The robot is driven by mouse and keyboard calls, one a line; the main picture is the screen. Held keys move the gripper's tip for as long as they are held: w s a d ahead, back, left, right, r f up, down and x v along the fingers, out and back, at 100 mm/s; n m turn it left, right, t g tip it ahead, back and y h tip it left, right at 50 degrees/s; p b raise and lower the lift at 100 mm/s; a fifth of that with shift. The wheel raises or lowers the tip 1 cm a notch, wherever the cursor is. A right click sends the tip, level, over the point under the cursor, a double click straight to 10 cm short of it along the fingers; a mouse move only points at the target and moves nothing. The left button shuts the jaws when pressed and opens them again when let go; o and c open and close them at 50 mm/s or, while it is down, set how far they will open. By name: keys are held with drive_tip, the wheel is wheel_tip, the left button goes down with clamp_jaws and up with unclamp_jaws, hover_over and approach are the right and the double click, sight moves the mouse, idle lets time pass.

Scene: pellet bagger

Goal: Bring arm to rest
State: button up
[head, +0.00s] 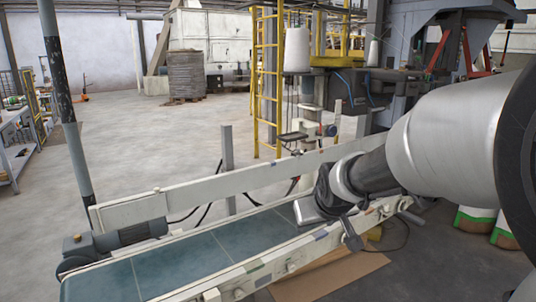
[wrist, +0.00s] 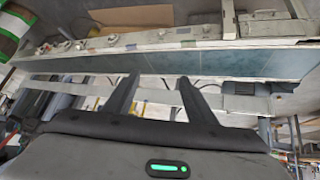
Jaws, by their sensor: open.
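The conveyor (wrist: 185,62) lies beyond the fingers in the wrist view. Its blue-green belt (head: 185,262) is bare where it shows; part of it is hidden behind my gripper and arm.
A pale side rail (head: 200,193) and a grey motor (head: 140,233) edge the conveyor. A grey pole (head: 62,100) stands at left, a yellow ladder (head: 267,80) behind. White-and-green bags (head: 475,221) stand at right, under my arm. Open floor (head: 140,130) lies beyond.

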drive_tip(key=s+d+r+m+g, duration=0.1)
drive_tip(key=s+r, duration=0.1)
drive_tip(key=s, duration=1.1)
drive_tip(key=s+d+r+m+g, duration=0.1)
drive_tip(key=s+d+g, duration=0.1)
drive_tip(key=s, duration=1.2)
wheel_tip(320, 180, up, 28)
drive_tip(key=p, duration=2.8)
drive_tip(key=shift+w+a, duration=0.25)
drive_tip(key=shift+w, duration=0.2)
